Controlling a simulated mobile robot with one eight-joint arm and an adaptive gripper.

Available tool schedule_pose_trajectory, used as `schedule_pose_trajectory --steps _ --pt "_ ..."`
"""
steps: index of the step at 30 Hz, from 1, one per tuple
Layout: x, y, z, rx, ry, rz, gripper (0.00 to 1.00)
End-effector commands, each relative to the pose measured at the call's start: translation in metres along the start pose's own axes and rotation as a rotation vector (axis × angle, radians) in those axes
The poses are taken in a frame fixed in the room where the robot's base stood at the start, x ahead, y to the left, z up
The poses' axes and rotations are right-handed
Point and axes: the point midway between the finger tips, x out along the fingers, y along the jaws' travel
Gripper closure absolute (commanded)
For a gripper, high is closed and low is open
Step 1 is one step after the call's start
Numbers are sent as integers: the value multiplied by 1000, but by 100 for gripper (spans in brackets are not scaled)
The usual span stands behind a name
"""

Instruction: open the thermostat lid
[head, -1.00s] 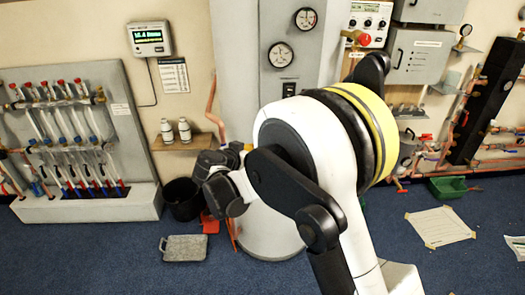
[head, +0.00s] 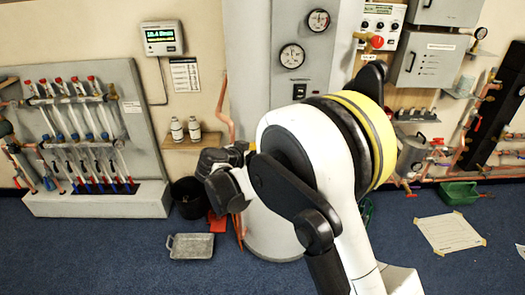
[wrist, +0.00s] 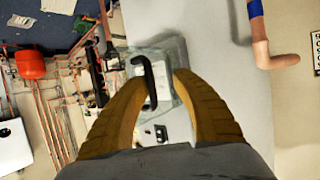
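In the wrist view, a clear see-through lid (wrist: 173,56) with a black bar handle (wrist: 148,72) sits on a pale grey surface; I take it to be the thermostat lid. It looks shut over a pale box with dark marks. My gripper (wrist: 160,82) is open, its two yellow-brown fingers on either side of the lower part of the handle. The handle is nearer the left finger. I cannot tell whether either finger touches the lid or handle.
A grey cabinet with two gauges (head: 291,57) stands behind my arm. A wall display (head: 162,38) and a shelf with two white bottles (head: 177,130) are left of it. A black bucket (head: 187,198) and metal tray (head: 191,246) lie below. Blue floor (head: 90,255) is clear at left.

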Motion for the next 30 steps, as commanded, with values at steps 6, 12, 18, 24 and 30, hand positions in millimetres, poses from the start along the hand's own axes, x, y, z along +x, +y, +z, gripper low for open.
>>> schedule_pose_trajectory --steps 6,12,18,24,30 --pt "-15 0 0 -1 0 -1 69" --pt "-59 -1 0 -2 0 -3 69" --pt "-99 0 0 -1 1 -2 69" --pt "-118 0 0 0 0 0 69" --pt "-121 0 0 0 0 0 69"
